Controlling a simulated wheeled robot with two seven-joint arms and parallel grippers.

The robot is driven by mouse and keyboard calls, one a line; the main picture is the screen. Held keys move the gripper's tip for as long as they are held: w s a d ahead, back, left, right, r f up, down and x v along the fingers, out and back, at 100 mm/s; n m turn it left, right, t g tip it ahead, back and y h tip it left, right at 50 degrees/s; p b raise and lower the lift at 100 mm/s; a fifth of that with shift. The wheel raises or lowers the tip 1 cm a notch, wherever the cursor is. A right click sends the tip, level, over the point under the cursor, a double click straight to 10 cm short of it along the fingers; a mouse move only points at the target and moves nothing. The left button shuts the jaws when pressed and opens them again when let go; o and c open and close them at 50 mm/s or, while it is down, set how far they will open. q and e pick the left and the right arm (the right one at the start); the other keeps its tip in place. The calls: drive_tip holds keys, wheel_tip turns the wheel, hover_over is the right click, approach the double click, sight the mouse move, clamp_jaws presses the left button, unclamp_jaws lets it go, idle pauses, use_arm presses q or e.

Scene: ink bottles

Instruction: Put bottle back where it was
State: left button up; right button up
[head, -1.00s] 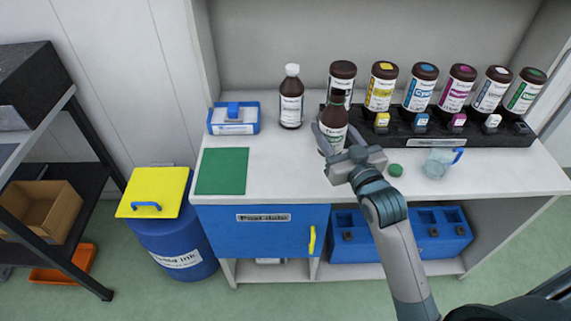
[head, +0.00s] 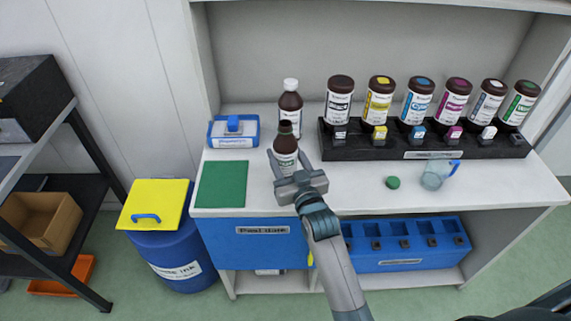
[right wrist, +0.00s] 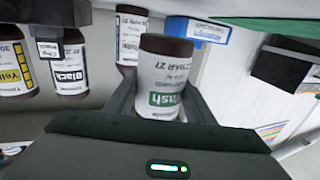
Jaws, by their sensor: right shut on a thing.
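My right gripper (head: 289,165) is shut on a brown bottle (head: 286,145) with a white and green label. The bottle is close to upright over the counter between the green mat and the ink rack; I cannot tell whether its base touches. Its neck shows dark, with no coloured cap visible. In the right wrist view the bottle (right wrist: 165,75) sits between the fingers. A green cap (head: 393,182) lies on the counter to the right. Another brown bottle with a white cap (head: 290,104) stands just behind the held one. My left gripper is not in view.
A black rack (head: 360,150) holds several inverted ink bottles. A clear jug with a blue handle (head: 434,176) stands before it. A green mat (head: 222,184) lies at the counter's left, with a blue-and-white box (head: 233,132) behind. The counter between gripper and cap is clear.

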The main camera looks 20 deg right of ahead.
sight(289, 173)
drive_tip(key=shift+f, duration=0.65)
wheel_tip(289, 173, down, 3)
drive_tip(key=shift+r+p, duration=0.15)
drive_tip(key=shift+p, duration=0.15)
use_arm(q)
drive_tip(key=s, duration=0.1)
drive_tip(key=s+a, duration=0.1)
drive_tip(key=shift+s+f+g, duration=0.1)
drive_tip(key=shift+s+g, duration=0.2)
